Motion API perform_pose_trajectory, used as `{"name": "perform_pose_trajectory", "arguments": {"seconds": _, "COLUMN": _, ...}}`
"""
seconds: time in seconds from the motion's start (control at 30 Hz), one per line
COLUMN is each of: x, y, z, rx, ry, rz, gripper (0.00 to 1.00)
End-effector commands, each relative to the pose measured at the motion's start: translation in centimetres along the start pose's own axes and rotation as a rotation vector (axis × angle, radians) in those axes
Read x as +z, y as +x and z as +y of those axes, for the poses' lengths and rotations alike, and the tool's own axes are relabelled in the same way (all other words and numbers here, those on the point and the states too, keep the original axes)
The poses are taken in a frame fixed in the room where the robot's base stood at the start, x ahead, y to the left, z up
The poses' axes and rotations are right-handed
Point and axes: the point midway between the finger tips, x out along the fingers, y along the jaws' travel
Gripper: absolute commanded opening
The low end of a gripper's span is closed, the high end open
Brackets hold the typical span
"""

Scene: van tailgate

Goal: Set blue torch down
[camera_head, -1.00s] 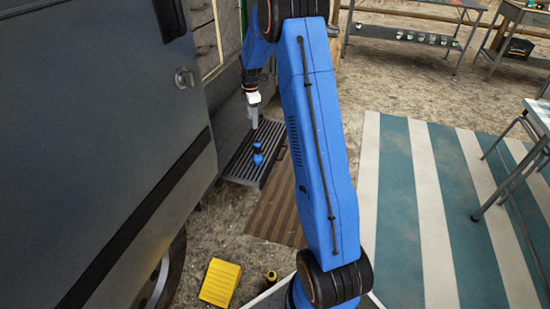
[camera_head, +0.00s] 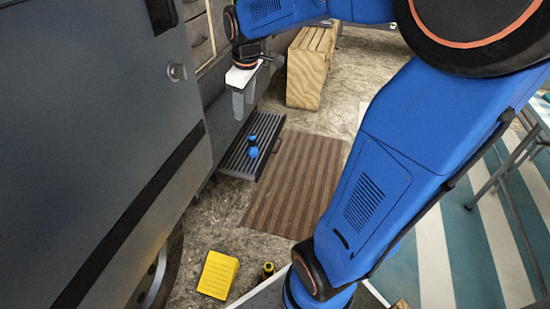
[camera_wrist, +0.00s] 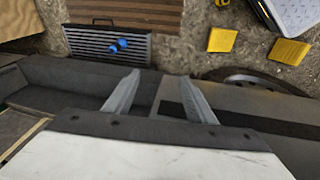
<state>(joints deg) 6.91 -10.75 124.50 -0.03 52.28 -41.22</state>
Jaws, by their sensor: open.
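The blue torch (camera_head: 252,146) rests on the ribbed grey step (camera_head: 237,158) beside the van. In the wrist view the torch (camera_wrist: 118,46) lies on the step (camera_wrist: 84,41), beyond my fingertips. My gripper (camera_head: 243,112) is open and empty. In the head view it hangs with its fingers down above and a little left of the torch, apart from it. In the wrist view its two fingers (camera_wrist: 162,92) are spread with nothing between them.
The grey van door (camera_head: 110,130) fills the left. A brown striped mat (camera_head: 295,185) lies right of the step, and a wooden box (camera_head: 306,85) stands behind it. A yellow block (camera_head: 218,275) and a small yellow-black item (camera_head: 267,270) are on the ground in front.

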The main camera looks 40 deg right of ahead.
Motion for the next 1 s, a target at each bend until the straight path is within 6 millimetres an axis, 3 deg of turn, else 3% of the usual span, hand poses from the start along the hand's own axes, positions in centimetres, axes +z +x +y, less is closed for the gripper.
{"name": "perform_pose_trajectory", "arguments": {"seconds": 0.3, "x": 5.9, "y": -4.1, "z": -7.5, "rx": 0.028, "ry": 0.225, "rz": 0.066, "gripper": 0.51}}
{"name": "perform_pose_trajectory", "arguments": {"seconds": 0.6, "x": 11.9, "y": -5.4, "z": -13.8, "rx": 0.033, "ry": 0.440, "rz": 0.129, "gripper": 0.51}}
{"name": "perform_pose_trajectory", "arguments": {"seconds": 0.8, "x": 15.0, "y": -5.2, "z": -16.7, "rx": 0.028, "ry": 0.551, "rz": 0.162, "gripper": 0.51}}
{"name": "perform_pose_trajectory", "arguments": {"seconds": 1.0, "x": 16.2, "y": -5.0, "z": -17.8, "rx": 0.024, "ry": 0.598, "rz": 0.176, "gripper": 0.51}}
